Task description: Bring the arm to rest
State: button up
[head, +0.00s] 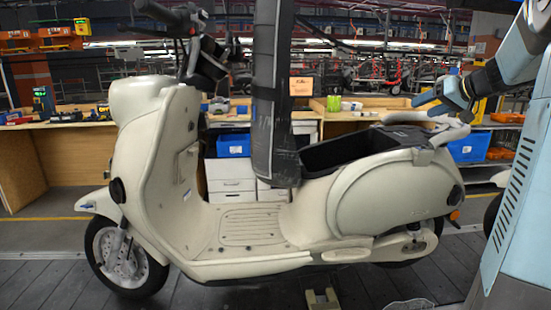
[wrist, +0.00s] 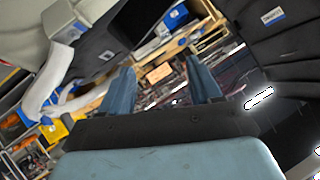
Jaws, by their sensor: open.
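My gripper (head: 428,103) is at the upper right in the head view, above the rear of a cream scooter (head: 370,205) and close to its pale rear grab rail (head: 437,133). I cannot tell the exact gap between them. In the wrist view the two blue fingers (wrist: 158,68) stand apart with nothing held between them. The grab rail (wrist: 50,85) shows at the left there, beside the fingers and not between them.
The scooter's open black storage tub (head: 345,150) lies left of my gripper. A tall dark upright piece (head: 272,90) rises in front of the tub. Benches with blue bins (head: 469,147) stand behind. A slatted floor (head: 45,285) runs below.

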jog(key=s+a+f+g+h, duration=0.1)
jog(key=s+a+f+g, duration=0.15)
jog(key=s+a, duration=0.6)
jog(key=s+a+f+g+h, duration=0.1)
jog(key=s+a+f+g, duration=0.15)
jog(key=s+a, duration=0.6)
jog(key=s+a+f+h, duration=0.1)
jog(key=s+a+f, duration=0.1)
jog(key=s+f, duration=0.2)
jog(key=s+a+f+h, duration=0.2)
jog(key=s+f, duration=0.2)
jog(key=s, duration=0.7)
jog(key=shift+a+f+n, duration=0.15)
jog(key=shift+a+n, duration=0.1)
jog(key=shift+n, duration=0.05)
